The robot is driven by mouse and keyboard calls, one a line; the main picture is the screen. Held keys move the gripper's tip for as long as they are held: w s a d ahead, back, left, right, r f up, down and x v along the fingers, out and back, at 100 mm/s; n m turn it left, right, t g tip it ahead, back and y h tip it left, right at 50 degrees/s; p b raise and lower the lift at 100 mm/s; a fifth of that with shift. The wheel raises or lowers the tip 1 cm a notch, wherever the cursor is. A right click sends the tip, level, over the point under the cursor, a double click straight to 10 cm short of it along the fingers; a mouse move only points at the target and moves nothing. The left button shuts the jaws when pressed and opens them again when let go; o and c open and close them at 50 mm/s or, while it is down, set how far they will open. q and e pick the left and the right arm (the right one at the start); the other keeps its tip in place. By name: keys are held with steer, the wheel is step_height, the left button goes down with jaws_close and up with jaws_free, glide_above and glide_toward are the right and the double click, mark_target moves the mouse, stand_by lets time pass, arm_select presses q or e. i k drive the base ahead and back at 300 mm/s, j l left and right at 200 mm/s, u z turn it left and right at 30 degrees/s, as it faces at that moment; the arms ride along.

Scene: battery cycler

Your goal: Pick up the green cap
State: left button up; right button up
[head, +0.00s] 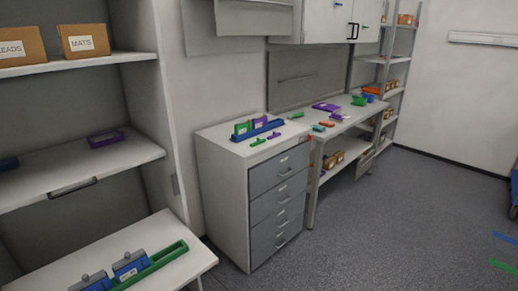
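Several small green pieces are in the head view, and I cannot tell for sure which is the green cap. One small green piece (257,142) lies on top of the grey drawer cabinet, near its front edge, in front of a blue rack. Another green piece (297,115) lies at the near end of the workbench. A teal-green piece (319,128) lies near the bench's front edge. A larger green item (358,101) sits farther back on the bench. Neither of my grippers is in view.
The drawer cabinet (233,205) holds a blue rack (258,132) with green and purple parts. A workbench (346,116) adjoins it. At left, shelves hold boxes, and a low table (185,262) carries a green tray and blue units. The floor at right is open.

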mark_target(258, 141)
steer(key=i, duration=0.15)
steer(key=i+u, duration=0.2)
steer(key=u, duration=0.65)
steer(key=i+l+u, duration=0.3)
steer(key=l+u, duration=0.15)
steer(key=l, duration=0.15)
steer(key=i+l+u, duration=0.2)
steer(key=l, duration=0.15)
steer(key=i+l, duration=0.1)
steer(key=l, duration=0.25)
steer(key=i+l+u, duration=0.15)
steer(key=l, duration=0.5)
